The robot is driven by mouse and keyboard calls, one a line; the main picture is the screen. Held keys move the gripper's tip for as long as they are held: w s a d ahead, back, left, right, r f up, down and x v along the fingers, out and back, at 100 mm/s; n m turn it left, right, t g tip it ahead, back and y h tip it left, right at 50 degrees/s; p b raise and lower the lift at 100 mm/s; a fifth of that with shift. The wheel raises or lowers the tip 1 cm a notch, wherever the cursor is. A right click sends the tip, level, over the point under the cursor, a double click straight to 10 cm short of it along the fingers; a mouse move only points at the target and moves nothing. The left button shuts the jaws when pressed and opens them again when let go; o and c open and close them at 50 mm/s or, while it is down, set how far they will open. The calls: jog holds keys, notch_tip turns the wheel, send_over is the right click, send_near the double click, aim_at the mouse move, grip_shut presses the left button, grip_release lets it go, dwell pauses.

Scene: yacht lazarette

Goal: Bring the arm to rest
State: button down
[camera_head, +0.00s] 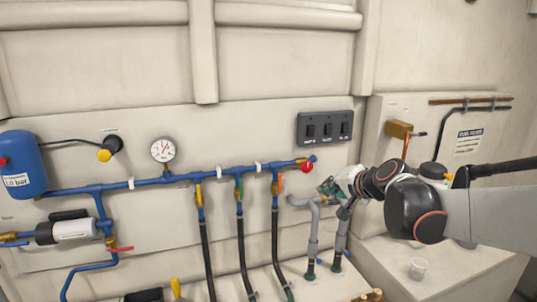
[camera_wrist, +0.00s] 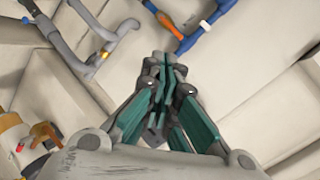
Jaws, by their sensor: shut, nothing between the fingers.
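My gripper (camera_wrist: 165,70) shows in the wrist view with its green-sided fingers closed together and nothing between them. In the head view my gripper (camera_head: 327,187) is at the end of my arm, which reaches in from the right. It is just in front of the grey pipes (camera_head: 313,232), near the right end of the blue pipe. Whether it touches a grey pipe I cannot tell.
A blue pipe manifold (camera_head: 150,181) runs along the wall with a gauge (camera_head: 163,150), several valves and black hoses (camera_head: 242,250). A switch panel (camera_head: 325,128) is above.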

jog(key=s+d+f+n+g+h+b, duration=0.1)
jog(key=s+f+n+b, duration=0.1)
jog(key=s+f+b, duration=0.2)
jog(key=s+d+f+n+g+h+b, duration=0.1)
jog(key=s+f+n+g+h+b, duration=0.1)
jog(key=s+f, duration=0.9)
jog(key=s+d+f+n+g+h+b, duration=0.1)
jog(key=s+f+n+b, duration=0.3)
jog(key=s, duration=1.4)
notch_tip(320, 180, down, 4)
jog(key=shift+r+h+b, duration=0.25)
jog(key=shift+h+b, duration=0.15)
jog(key=shift+b, duration=0.4)
jog(key=shift+s+a, duration=0.1)
jog(key=shift+a, duration=0.05)
